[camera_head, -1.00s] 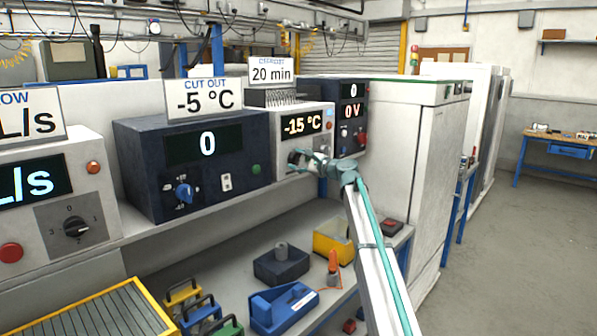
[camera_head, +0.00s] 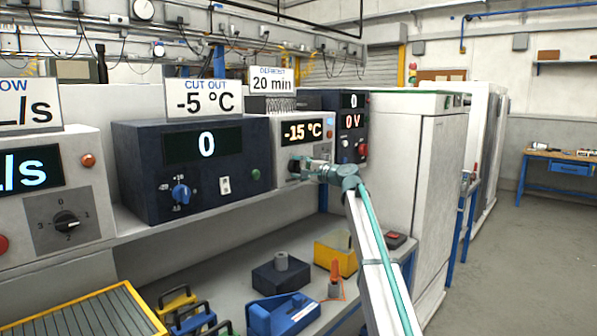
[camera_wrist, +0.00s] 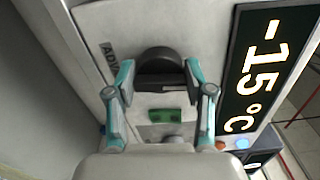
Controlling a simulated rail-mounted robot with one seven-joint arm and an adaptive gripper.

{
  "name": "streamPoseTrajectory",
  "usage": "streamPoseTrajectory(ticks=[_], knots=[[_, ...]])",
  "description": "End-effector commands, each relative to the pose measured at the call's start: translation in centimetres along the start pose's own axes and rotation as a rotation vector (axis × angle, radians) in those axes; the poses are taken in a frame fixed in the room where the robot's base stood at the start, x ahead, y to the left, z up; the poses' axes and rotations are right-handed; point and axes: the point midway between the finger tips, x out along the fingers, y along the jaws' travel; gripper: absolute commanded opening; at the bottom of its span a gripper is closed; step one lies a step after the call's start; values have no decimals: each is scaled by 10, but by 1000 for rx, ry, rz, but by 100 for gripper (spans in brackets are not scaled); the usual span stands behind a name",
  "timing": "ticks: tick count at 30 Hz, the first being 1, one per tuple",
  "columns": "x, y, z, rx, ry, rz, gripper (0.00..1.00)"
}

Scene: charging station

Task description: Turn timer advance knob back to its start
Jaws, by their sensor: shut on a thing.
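The timer advance knob is a dark round knob (camera_wrist: 160,66) beside a partly visible "ADV..." label (camera_wrist: 113,62) on a light panel, in the wrist view. It belongs to the white unit (camera_head: 285,133) with a "-15 °C" display (camera_head: 302,132). My gripper (camera_wrist: 158,84) has its teal fingers on either side of the knob, closed on it. In the head view my gripper (camera_head: 297,167) reaches the lower left front of this unit and hides the knob there. The knob's exact angle is hard to read.
A dark unit reading 0 (camera_head: 206,146) with a blue knob stands to the left. Another dark unit (camera_head: 352,140) stands close on the right, beside a tall white cabinet (camera_head: 405,150).

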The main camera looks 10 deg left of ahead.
Motion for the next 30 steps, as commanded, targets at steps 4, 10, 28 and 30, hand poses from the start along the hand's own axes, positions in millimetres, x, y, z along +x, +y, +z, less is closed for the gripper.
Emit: streamPoseTrajectory(ticks=[4,10,28,30], knots=[[0,0,0,-2,0,1,18],[0,0,0,-1,0,1,54],[-8,0,1,0,0,0,78],[-17,0,1,0,1,0,78]])
